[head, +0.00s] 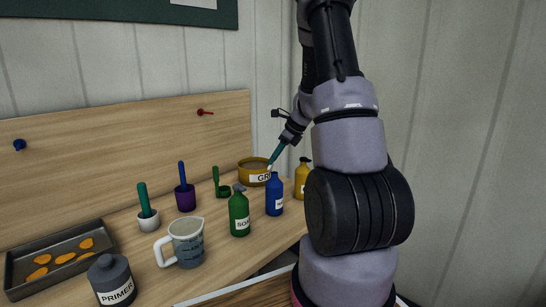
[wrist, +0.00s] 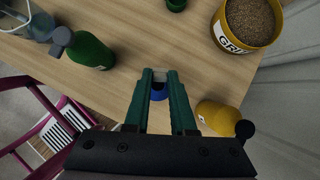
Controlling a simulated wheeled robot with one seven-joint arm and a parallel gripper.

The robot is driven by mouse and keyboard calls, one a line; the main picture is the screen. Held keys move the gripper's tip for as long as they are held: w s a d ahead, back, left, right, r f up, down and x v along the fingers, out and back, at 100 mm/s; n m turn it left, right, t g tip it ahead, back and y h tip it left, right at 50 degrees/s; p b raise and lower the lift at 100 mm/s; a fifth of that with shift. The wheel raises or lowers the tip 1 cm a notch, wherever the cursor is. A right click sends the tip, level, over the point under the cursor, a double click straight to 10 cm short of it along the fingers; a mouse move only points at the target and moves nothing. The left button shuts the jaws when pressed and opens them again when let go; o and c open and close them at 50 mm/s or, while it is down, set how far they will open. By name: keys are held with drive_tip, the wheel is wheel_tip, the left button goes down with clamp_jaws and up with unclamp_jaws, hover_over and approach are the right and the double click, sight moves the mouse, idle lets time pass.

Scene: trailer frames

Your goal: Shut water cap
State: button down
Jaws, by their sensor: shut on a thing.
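The blue bottle (head: 274,196) stands upright on the wooden counter, between the green and yellow bottles. Its white label is too small to read. My gripper (head: 270,165) reaches down from the upper right, with its teal fingers just above the bottle's top. In the wrist view my gripper (wrist: 159,76) is shut on a small pale grey piece (wrist: 159,75) that looks like a cap. The blue bottle (wrist: 157,97) shows only as a dark opening and some blue between the fingers. The rest of it is hidden. I cannot tell whether the pale piece touches the bottle.
A green soap bottle (head: 239,213) is left of the blue one and a yellow bottle (head: 300,180) right of it. A yellow grit tub (head: 252,169) stands behind. A measuring jug (head: 184,243), primer can (head: 112,281) and baking tray (head: 20,262) are farther left.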

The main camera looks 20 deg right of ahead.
drive_tip(key=shift+s+d+f+t+y, duration=0.4)
drive_tip(key=shift+s+d+t+y, duration=0.25)
drive_tip(key=shift+t+y, duration=0.25)
wheel_tip(320, 180, down, 6)
drive_tip(key=s+d+t+y, duration=0.2)
drive_tip(key=t+y, duration=0.5)
drive_tip(key=t, duration=0.1)
drive_tip(key=shift+s+r+t+y, duration=0.15)
drive_tip(key=shift+r+t+y, duration=0.1)
drive_tip(key=shift+t+y, duration=0.05)
drive_tip(key=c, duration=0.7)
unclamp_jaws()
drive_tip(key=v, duration=1)
drive_tip(key=shift+s+d, duration=0.25)
drive_tip(key=shift+d, duration=0.05)
